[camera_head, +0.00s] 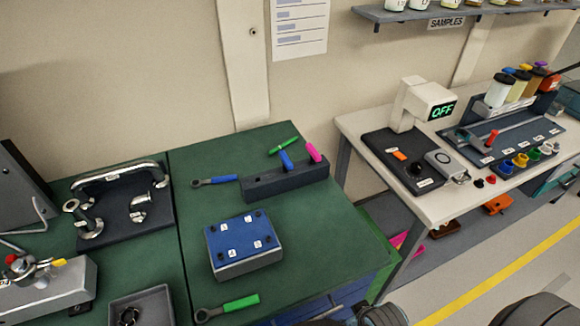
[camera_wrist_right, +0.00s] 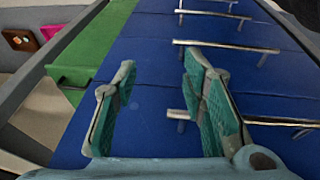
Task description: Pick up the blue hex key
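A blue-handled key (camera_head: 285,161) stands upright in a dark holder block (camera_head: 262,184) on the green bench top. A pink-handled one (camera_head: 314,153) stands in the same block to its right, and a green one (camera_head: 284,145) is behind them, at a slant. The shafts are hidden. My right gripper (camera_wrist_right: 163,108) is open and empty in the right wrist view, in front of blue drawers with metal handles, well away from the block. My left gripper is not in view.
A blue-handled wrench (camera_head: 215,180) lies left of the block; a green-handled wrench (camera_head: 228,307) lies near the front. A blue-topped box (camera_head: 243,244) stands before the block. Blue drawers (camera_wrist_right: 140,60) fill the right wrist view. A white table (camera_head: 355,130) stands at right.

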